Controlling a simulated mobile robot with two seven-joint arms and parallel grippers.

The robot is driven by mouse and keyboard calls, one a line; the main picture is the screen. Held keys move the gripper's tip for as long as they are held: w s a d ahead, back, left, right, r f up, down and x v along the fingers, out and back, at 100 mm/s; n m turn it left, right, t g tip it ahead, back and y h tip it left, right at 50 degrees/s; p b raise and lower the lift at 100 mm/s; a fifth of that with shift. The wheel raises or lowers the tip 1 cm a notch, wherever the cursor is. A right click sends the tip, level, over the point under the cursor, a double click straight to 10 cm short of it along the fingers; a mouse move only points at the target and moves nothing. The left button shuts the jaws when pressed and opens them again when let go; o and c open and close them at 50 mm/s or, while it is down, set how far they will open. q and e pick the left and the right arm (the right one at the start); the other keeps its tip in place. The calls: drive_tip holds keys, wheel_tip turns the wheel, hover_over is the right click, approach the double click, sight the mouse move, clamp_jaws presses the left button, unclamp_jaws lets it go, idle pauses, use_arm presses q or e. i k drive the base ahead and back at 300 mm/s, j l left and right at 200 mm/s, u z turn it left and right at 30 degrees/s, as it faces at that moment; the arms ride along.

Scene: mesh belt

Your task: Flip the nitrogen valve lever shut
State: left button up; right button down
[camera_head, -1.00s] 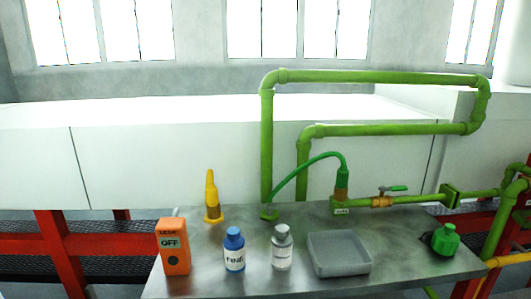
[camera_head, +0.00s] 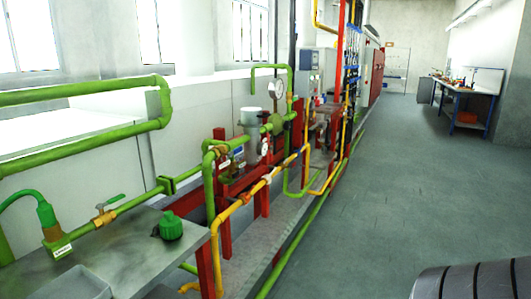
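A small green valve lever (camera_head: 110,203) sits on top of a brass valve body (camera_head: 104,218) in a green pipe at the left. The lever appears to lie roughly along the pipe. The pipe runs along the back of a grey metal table (camera_head: 135,250). A green hose fitting (camera_head: 47,215) stands at the pipe's near end, with a small white label (camera_head: 62,251) too small to read. Neither of my grippers is in view.
A green-capped item (camera_head: 171,227) and a grey tray (camera_head: 75,285) are on the table. Yellow pipes (camera_head: 232,208), red frames and gauges (camera_head: 276,88) line the machine beyond. Open grey floor (camera_head: 410,180) lies to the right, with a workbench (camera_head: 465,98) far back.

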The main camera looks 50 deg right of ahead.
sight(238, 148)
drive_tip(key=z, duration=1.35)
drive_tip(key=i+l+u, duration=0.1)
drive_tip(key=u, duration=0.3)
drive_tip(key=i+l+u, duration=0.1)
drive_tip(key=u, duration=0.25)
drive_tip(key=i+l+u, duration=0.1)
drive_tip(key=u, duration=0.3)
drive_tip(key=i+l+u, duration=0.15)
drive_tip(key=l, duration=0.15)
drive_tip(key=l+u, duration=0.1)
drive_tip(key=l, duration=0.2)
drive_tip(key=i+l+u, duration=0.15)
drive_tip(key=l, duration=0.15)
drive_tip(key=i+l, duration=0.1)
drive_tip(key=l, duration=0.35)
drive_tip(key=i+l, duration=0.1)
drive_tip(key=l, duration=0.3)
drive_tip(key=i+l+u, duration=0.1)
drive_tip(key=l, duration=0.35)
